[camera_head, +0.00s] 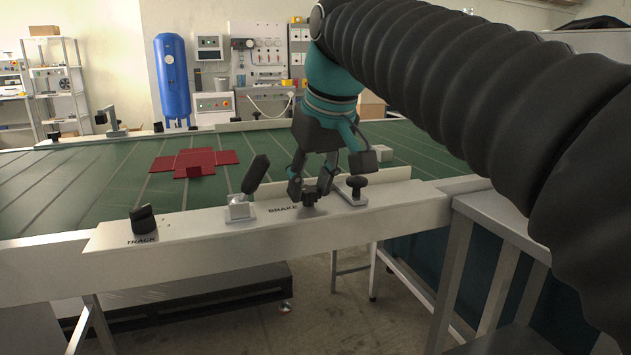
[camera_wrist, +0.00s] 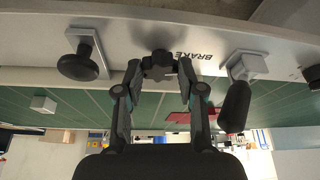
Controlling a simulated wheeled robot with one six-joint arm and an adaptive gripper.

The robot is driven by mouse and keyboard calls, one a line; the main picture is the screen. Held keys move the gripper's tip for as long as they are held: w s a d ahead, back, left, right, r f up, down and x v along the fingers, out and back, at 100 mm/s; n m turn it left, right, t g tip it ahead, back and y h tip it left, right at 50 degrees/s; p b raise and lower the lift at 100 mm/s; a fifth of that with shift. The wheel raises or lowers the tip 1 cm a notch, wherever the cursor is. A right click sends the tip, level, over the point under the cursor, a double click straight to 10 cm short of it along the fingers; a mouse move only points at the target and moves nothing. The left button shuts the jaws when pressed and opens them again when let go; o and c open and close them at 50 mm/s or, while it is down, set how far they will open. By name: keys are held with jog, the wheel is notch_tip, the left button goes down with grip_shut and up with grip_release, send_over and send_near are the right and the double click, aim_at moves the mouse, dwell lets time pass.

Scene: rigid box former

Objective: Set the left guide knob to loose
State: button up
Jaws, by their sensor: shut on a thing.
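My gripper (camera_head: 312,188) reaches down from above and is shut on this lobed knob, with a finger on each side. A black round knob (camera_head: 356,182) on a metal bracket stands just to the right; it also shows in the wrist view (camera_wrist: 78,67). I see no label naming a left guide knob and no loose mark.
A black-handled lever (camera_head: 256,175) stands on a metal block left of my gripper. A dark TRACK knob (camera_head: 142,219) is at the rail's left end. A flat red box blank (camera_head: 194,162) lies on the green belt (camera_head: 60,185). A small pale block (camera_head: 383,153) is behind my gripper.

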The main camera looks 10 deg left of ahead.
jog(key=n, duration=0.2)
jog(key=n+g+y, duration=0.1)
jog(key=n, duration=0.1)
jog(key=shift+w+d+n, duration=0.1)
jog(key=shift+w+n, duration=0.1)
jog(key=shift+n, duration=0.1)
jog(key=n+g, duration=0.1)
jog(key=n, duration=0.1)
jog(key=n+g, duration=0.1)
jog(key=n, duration=0.1)
jog(key=shift+w+n+y, duration=0.15)
jog(key=shift+n+y, duration=0.15)
jog(key=shift+y, duration=0.1)
jog(key=n+g, duration=0.1)
jog(key=n, duration=0.3)
jog(key=shift+w+g, duration=0.15)
jog(key=shift+g, duration=0.25)
jog(key=shift+w+n+g+h, duration=0.1)
jog(key=shift+n+g+h, duration=0.4)
jog(key=shift+n, duration=1.6)
jog(key=o, duration=1.1)
jog(key=shift+o, duration=0.2)
